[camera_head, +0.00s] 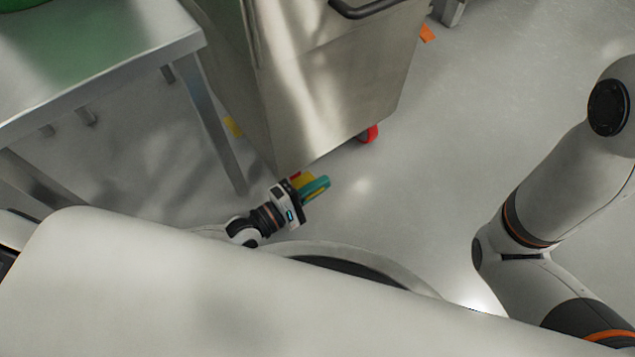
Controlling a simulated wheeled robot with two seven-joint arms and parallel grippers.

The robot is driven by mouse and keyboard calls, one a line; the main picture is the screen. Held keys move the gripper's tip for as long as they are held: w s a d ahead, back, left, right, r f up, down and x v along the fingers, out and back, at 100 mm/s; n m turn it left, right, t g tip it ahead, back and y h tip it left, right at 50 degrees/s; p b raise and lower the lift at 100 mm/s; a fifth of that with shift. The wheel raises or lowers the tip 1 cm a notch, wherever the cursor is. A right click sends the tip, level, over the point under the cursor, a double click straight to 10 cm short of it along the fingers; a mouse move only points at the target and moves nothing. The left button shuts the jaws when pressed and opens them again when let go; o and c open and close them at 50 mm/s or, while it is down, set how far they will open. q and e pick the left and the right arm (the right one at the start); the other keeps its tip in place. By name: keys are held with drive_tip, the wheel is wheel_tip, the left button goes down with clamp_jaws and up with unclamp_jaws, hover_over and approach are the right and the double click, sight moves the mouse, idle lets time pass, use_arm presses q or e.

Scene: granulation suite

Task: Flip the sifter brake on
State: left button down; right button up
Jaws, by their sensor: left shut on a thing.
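A steel wheeled cabinet, which seems to be the sifter (330,80), stands at top centre. A red caster (370,134) shows under its right side. At its near lower corner is a small yellow and red part (302,178), apparently the brake on a caster, mostly hidden by my gripper. My left gripper (316,189), with teal fingers, is low by the floor at this corner and shut on the yellow part. How far the brake is tilted cannot be told. My right arm shows at the right, but its gripper is out of view.
A steel table (100,75) stands at left, its leg (212,125) close to the cabinet and left of my gripper. A dark handle (372,8) is on the cabinet. The floor (440,170) to the right is clear.

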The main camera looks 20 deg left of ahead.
use_arm(q)
drive_tip(key=f+m+p, duration=0.1)
drive_tip(key=m, duration=0.2)
drive_tip(key=shift+f+m, duration=0.2)
drive_tip(key=shift+m, duration=0.1)
drive_tip(key=shift+f+m+p, duration=0.3)
drive_tip(key=shift+m, duration=0.4)
drive_tip(key=shift+f+m+p, duration=0.3)
drive_tip(key=shift+m, duration=0.4)
drive_tip(key=shift+f, duration=0.1)
drive_tip(key=c, duration=1.5)
unclamp_jaws()
